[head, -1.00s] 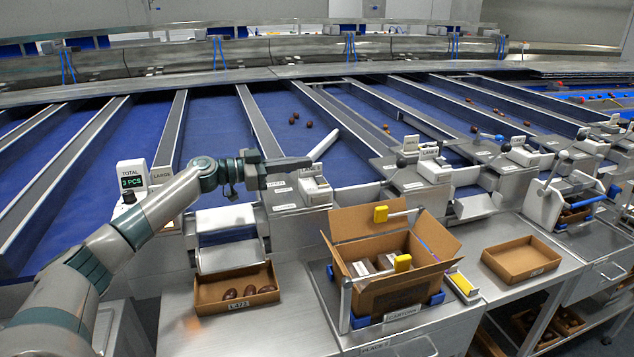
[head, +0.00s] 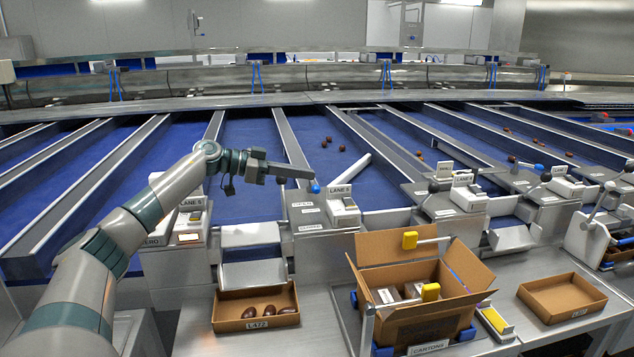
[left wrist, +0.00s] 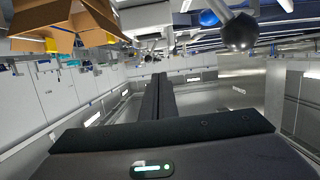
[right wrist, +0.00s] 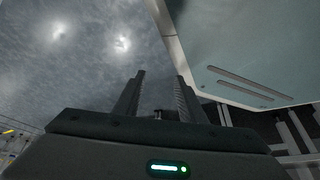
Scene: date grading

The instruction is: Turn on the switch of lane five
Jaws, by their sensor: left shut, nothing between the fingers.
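The lane unit labelled LANE 5 (head: 343,206), its label small, stands at the middle of the counter in the head view. A blue knob (head: 315,187) is at its left, just below my left gripper's tip. In the left wrist view a dark ball (left wrist: 240,31) on a rod and a blue knob (left wrist: 208,18) show at the top, beyond the fingers. My left gripper (head: 308,172) is shut and empty, pointing right; whether it touches the knob I cannot tell. My right gripper (right wrist: 160,76) is open and empty, seen only in its own wrist view.
An open carton (head: 415,303) stands in front of the lane unit, its flaps raised. A tray with several dates (head: 256,324) is to its left and an empty tray (head: 562,300) to its right. Another lever with a blue knob (head: 538,167) stands further right.

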